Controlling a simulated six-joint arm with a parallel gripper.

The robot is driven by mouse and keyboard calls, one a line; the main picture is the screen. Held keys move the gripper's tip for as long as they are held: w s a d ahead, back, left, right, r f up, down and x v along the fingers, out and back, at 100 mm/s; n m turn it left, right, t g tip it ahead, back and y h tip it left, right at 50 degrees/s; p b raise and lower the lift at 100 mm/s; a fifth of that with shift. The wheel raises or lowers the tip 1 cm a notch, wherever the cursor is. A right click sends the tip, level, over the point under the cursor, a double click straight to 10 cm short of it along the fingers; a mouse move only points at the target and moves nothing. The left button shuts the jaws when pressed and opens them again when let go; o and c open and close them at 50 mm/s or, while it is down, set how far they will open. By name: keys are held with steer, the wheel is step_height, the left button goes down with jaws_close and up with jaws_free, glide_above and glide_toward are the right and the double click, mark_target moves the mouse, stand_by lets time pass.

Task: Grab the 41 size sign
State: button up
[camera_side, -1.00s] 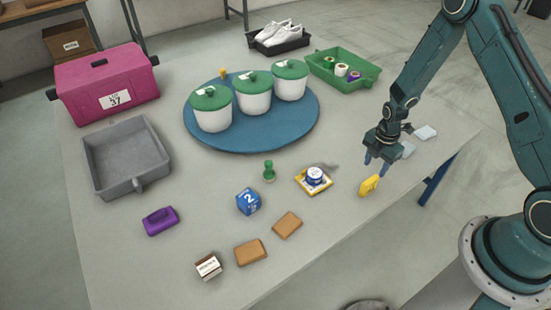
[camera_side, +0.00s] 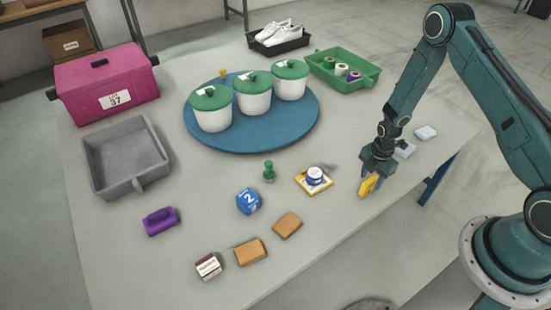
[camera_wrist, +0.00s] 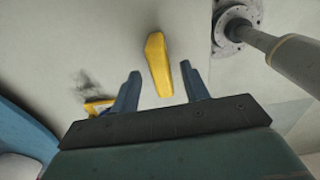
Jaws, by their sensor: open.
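The yellow sign (camera_side: 370,186) stands upright near the front right edge of the table; its number cannot be read here. In the wrist view the sign (camera_wrist: 158,65) is seen from above as a narrow yellow block between the two blue fingers. My gripper (camera_side: 371,184) points down over the sign, with its fingers on either side of it. In the wrist view my gripper (camera_wrist: 159,88) is open, with a gap between each finger and the sign.
A yellow-edged pad with a blue-and-white round item (camera_side: 315,178) lies just left of the sign. Two pale blocks (camera_side: 426,132) lie behind my gripper. A brown block (camera_side: 287,225), blue number cube (camera_side: 248,201) and green stamp (camera_side: 269,171) stand further left.

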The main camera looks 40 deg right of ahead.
mark_target(371, 180)
steer(key=shift+f, duration=1.65)
steer(key=shift+c, duration=0.3)
jaws_close()
